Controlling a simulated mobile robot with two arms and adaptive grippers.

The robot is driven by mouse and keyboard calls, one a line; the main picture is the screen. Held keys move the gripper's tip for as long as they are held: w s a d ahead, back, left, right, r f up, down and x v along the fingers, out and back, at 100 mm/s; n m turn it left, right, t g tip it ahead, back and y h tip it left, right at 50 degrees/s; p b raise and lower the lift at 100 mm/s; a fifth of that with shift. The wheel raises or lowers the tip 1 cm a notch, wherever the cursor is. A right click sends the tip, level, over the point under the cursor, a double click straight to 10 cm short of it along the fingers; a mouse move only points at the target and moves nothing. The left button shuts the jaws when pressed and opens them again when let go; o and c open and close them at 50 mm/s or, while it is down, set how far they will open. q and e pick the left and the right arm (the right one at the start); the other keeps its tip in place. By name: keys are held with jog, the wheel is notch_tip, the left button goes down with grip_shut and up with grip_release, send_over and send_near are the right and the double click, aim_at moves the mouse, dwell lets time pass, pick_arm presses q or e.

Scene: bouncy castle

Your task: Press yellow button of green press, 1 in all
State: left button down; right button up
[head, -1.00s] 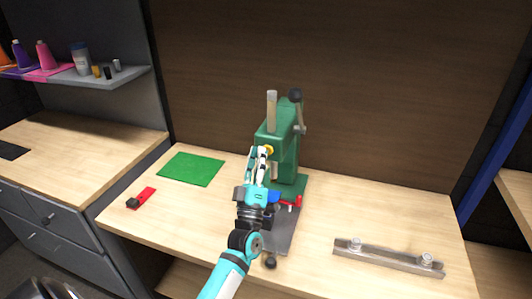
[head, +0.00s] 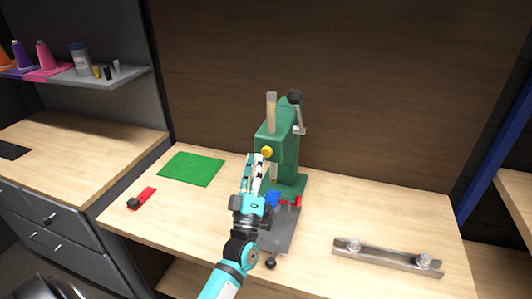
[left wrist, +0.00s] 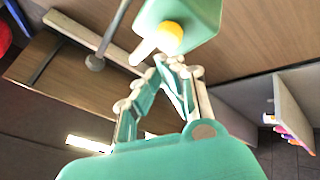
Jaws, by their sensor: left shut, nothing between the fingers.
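The green press (head: 284,145) stands upright on the wooden workbench, with a lever and black knob at its top. Its yellow button (head: 267,152) is on the front face of its head. My left gripper (head: 256,157) is shut and empty, with its fingertips just below and in front of the yellow button. In the left wrist view the yellow button (left wrist: 170,34) shows beyond the fingertips (left wrist: 172,64) on the green press (left wrist: 192,18); a small gap seems to lie between them. My right gripper is not in view.
A green mat (head: 191,169) and a red clamp-like piece (head: 142,198) lie left on the bench. A metal bar with two knobs (head: 388,257) lies at the right. Blue (head: 272,198) and red parts sit at the press base. A shelf with spools (head: 100,77) is at the left.

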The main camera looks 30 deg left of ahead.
pick_arm(q)
jog(key=s, duration=0.2)
jog(key=s+d+p, duration=0.1)
jog(key=s, duration=0.1)
jog(key=shift+s, duration=0.15)
dwell(0.8)
